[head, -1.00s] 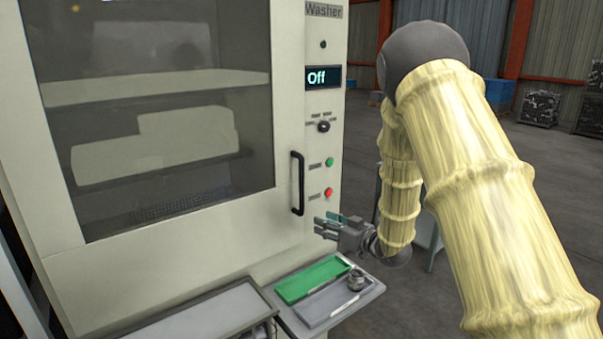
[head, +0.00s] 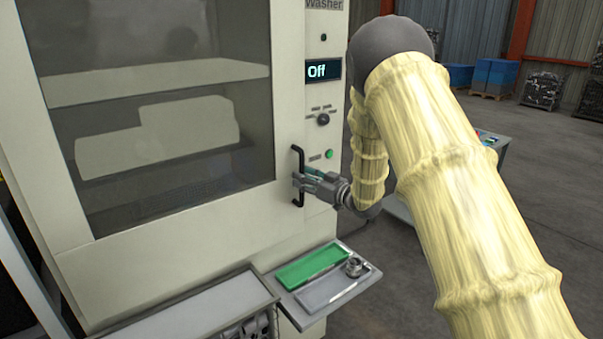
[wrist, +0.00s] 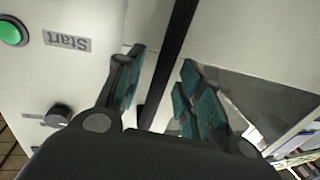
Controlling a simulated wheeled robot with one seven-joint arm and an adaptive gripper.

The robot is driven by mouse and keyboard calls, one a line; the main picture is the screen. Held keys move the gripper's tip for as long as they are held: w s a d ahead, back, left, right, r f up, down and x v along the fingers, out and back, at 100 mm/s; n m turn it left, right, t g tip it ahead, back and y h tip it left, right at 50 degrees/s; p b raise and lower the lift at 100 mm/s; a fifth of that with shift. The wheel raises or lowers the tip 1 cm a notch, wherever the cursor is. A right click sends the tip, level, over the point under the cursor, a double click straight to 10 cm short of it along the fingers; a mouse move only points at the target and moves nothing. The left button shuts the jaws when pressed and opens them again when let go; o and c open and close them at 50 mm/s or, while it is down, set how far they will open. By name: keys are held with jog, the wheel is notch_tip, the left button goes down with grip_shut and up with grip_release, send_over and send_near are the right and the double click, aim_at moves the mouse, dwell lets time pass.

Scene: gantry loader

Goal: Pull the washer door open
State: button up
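The washer door (head: 180,222) is closed, a pale panel with a large dark window in the head view. Its black vertical bar handle (head: 299,160) is on the door's right edge. In the wrist view the handle (wrist: 168,75) runs between my two teal-padded fingers. My gripper (head: 303,182) is at the handle's lower half, pointing left at the door. In the wrist view my gripper (wrist: 165,88) is open, with a gap between the handle and the finger pads.
The washer's panel has an "Off" display (head: 323,69), a knob and a green button (head: 329,154). Below the handle a shelf holds a green tray (head: 311,267) and a small metal part (head: 354,267). A grey tray (head: 205,312) stands front left.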

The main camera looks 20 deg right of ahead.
jog(key=shift+w+a, duration=0.4)
jog(key=shift+w, duration=0.2)
jog(key=shift+c, duration=0.2)
grip_shut()
jog(key=shift+s, duration=0.1)
